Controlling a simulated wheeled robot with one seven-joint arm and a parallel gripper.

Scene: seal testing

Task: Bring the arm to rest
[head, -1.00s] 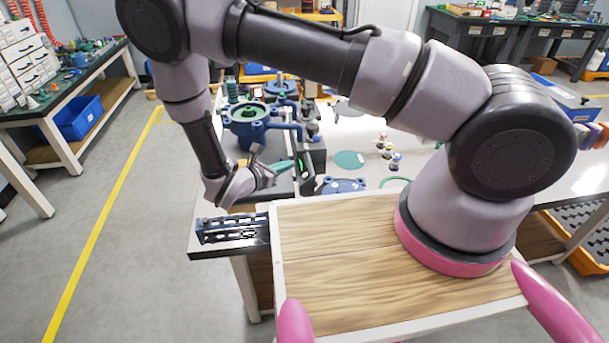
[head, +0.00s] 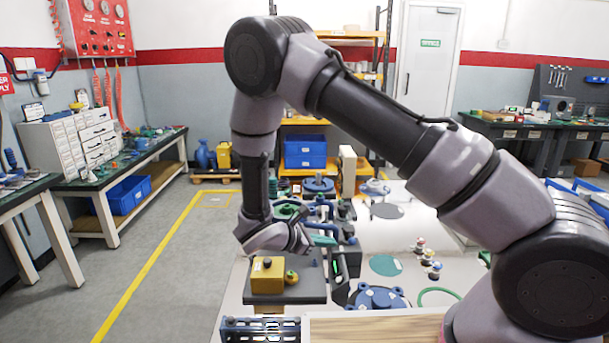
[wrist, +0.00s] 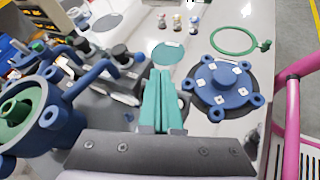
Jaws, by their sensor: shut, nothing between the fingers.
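My gripper (head: 326,234) is above the worktable, at the end of my bent arm. In the wrist view its two teal fingers (wrist: 162,98) lie side by side, shut, with nothing between them. The fingers point over the light tabletop, apart from the parts there. A blue flanged part (wrist: 220,82) lies to their right, and a teal disc (wrist: 167,53) lies beyond the tips.
A yellow block (head: 267,276) with a knob stands below my wrist. A blue valve body (wrist: 48,112) is left of the fingers. A green ring (wrist: 233,40) and several small bottles (wrist: 177,22) lie farther off. A dark slotted rack (head: 260,330) is at the table's front edge.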

